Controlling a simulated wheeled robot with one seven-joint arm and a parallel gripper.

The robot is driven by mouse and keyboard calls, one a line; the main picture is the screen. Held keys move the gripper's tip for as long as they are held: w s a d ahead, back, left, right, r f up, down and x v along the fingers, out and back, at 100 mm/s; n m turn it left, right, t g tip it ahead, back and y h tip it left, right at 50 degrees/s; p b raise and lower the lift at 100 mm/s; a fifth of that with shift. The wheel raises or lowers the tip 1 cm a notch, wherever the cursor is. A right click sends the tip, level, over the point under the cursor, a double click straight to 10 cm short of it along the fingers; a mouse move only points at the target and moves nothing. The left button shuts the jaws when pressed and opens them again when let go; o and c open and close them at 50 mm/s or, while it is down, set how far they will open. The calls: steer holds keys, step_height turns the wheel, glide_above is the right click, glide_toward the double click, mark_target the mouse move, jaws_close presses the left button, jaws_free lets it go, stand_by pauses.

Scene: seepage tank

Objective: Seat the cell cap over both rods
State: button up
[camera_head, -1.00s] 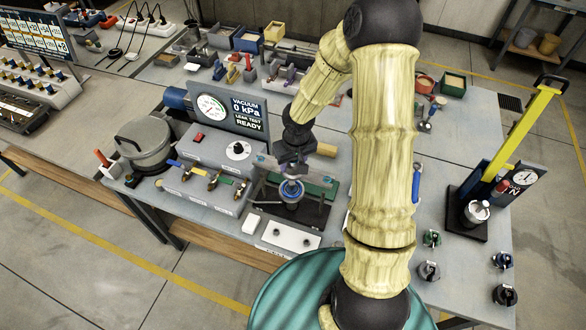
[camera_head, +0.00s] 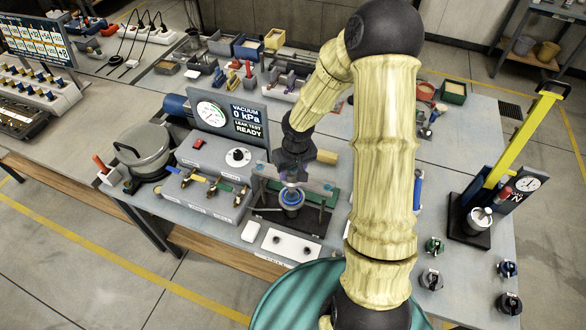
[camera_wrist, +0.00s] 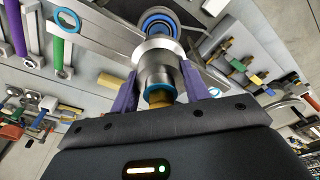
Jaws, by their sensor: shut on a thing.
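My gripper (camera_head: 292,176) is over the test stand. In the wrist view its two purple fingers (camera_wrist: 158,94) are shut on a silver, stepped round piece with blue rings, which looks like the cell cap (camera_wrist: 157,64). The blue-ringed cell (camera_head: 291,197) stands on a dark base plate (camera_head: 270,218) directly below my gripper in the head view. In the wrist view a blue-ringed round part, likely the cell (camera_wrist: 160,22), shows beyond the cap. The rods cannot be clearly made out, and I cannot tell whether the cap touches the cell.
A clear panel and a green block (camera_head: 331,197) stand close behind the cell. A grey valve box (camera_head: 205,190) and a gauge panel (camera_head: 228,118) are to the left. A white plate with dark knobs (camera_head: 291,245) lies in front. A yellow-handled press (camera_head: 520,140) is at right.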

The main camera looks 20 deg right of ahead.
mark_target(291, 177)
steer(key=shift+w+a+f+b, duration=0.1)
steer(key=shift+a+f+b, duration=0.05)
steer(key=shift+f+b, duration=1.65)
steer(key=shift+f, duration=0.15)
steer(key=shift+f+b, duration=1.95)
steer(key=shift+f, duration=0.3)
steer(key=o, duration=1.4)
steer(key=shift+c, duration=0.2)
steer(key=s+r, duration=0.1)
steer(key=r, duration=1)
steer(key=s+r+p, duration=0.1)
steer(key=r, duration=0.5)
steer(key=shift+s+d+r, duration=0.1)
steer(key=shift+s+d, duration=0.1)
steer(key=shift+s, duration=0.15)
